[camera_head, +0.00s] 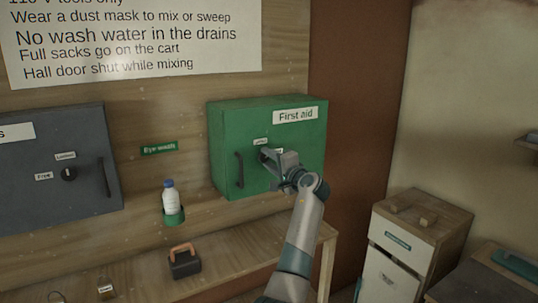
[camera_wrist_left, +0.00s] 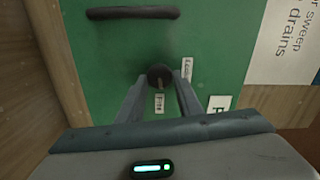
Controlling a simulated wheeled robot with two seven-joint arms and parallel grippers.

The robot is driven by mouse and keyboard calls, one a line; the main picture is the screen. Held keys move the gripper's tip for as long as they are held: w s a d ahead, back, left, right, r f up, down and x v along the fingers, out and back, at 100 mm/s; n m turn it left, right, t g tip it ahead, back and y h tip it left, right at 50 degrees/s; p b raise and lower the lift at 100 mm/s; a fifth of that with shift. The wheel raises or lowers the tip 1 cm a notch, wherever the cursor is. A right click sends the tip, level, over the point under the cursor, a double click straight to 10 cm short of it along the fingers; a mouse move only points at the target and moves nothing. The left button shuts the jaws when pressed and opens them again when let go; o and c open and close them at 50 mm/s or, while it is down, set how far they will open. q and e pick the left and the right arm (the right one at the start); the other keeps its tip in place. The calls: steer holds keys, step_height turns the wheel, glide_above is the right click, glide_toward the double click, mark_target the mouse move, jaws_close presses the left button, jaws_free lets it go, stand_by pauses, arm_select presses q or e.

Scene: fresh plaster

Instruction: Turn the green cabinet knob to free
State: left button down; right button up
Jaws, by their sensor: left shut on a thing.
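The green cabinet (camera_head: 228,150), labelled First aid, is mounted on the wooden wall; its green door (camera_wrist_left: 110,60) fills much of the left wrist view. Its dark round knob (camera_wrist_left: 160,75) lies between the fingertips of my left gripper (camera_wrist_left: 160,84), which is shut on it. Small labels, Locked (camera_wrist_left: 187,68) and Free (camera_wrist_left: 159,103), sit beside the knob. In the head view my left gripper (camera_head: 267,155) reaches the door front and hides most of the knob. I cannot tell which way the knob points. My right gripper is not in view.
The cabinet's dark handle (camera_head: 240,169) is left of the knob. A grey cabinet (camera_head: 90,140) with its own knob (camera_head: 68,173) hangs at the left.

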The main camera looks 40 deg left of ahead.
arm_select(q)
steer(key=shift+m+p, duration=0.5)
steer(key=shift+m, duration=0.5)
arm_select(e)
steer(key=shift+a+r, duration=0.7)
arm_select(q)
steer(key=c, duration=1.3)
jaws_free()
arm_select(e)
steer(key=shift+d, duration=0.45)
